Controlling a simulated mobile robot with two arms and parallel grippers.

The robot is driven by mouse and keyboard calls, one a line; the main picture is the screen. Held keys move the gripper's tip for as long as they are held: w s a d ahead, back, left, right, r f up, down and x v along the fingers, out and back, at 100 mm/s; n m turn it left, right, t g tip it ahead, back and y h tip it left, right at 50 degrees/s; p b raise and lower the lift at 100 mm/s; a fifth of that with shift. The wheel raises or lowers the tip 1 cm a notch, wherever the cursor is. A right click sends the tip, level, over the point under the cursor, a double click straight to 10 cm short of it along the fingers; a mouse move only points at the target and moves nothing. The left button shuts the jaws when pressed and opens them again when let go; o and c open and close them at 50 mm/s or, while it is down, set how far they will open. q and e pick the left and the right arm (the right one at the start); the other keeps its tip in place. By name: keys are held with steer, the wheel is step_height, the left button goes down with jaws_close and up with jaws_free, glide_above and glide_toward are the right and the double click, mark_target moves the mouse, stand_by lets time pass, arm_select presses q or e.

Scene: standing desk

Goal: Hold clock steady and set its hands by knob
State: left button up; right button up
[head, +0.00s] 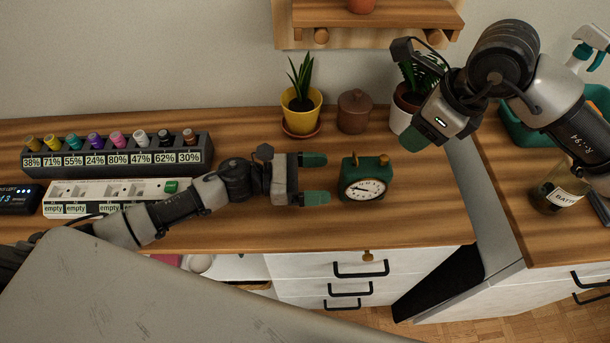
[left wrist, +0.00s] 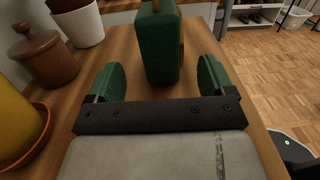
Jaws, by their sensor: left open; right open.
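A small green clock (head: 363,178) with a round white face stands upright on the wooden desk. Its face is turned toward the front, and small brass-coloured parts show on its top. My left gripper (head: 316,178) is open just left of the clock, its green fingers pointing at the clock's side. In the left wrist view, the clock (left wrist: 158,45) stands ahead of the two open fingers (left wrist: 158,82), apart from them. My right gripper (head: 416,128) is raised at the upper right, in front of a potted plant, and holds nothing visible. I cannot make out the knob.
A yellow plant pot (head: 301,112) and a brown lidded jar (head: 354,111) stand behind the clock. A white-potted plant (head: 401,112) is at the back right. Desk right of the clock is clear.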

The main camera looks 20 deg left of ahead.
mark_target(357, 177)
arm_select(q)
steer(key=x, duration=0.8)
steer(key=c, duration=1.1)
steer(key=shift+c, duration=0.3)
arm_select(e)
steer(key=shift+o, duration=0.2)
steer(key=shift+w+n+g, duration=0.4)
steer(key=shift+w+n, duration=0.2)
steer(key=shift+n, duration=0.5)
steer(key=w+r+n+g, duration=0.2)
steer(key=w+n+g, duration=0.2)
steer(key=n, duration=0.6)
steer(key=shift+h, duration=0.3)
steer(key=x, duration=1.2)
steer(key=shift+d, duration=0.1)
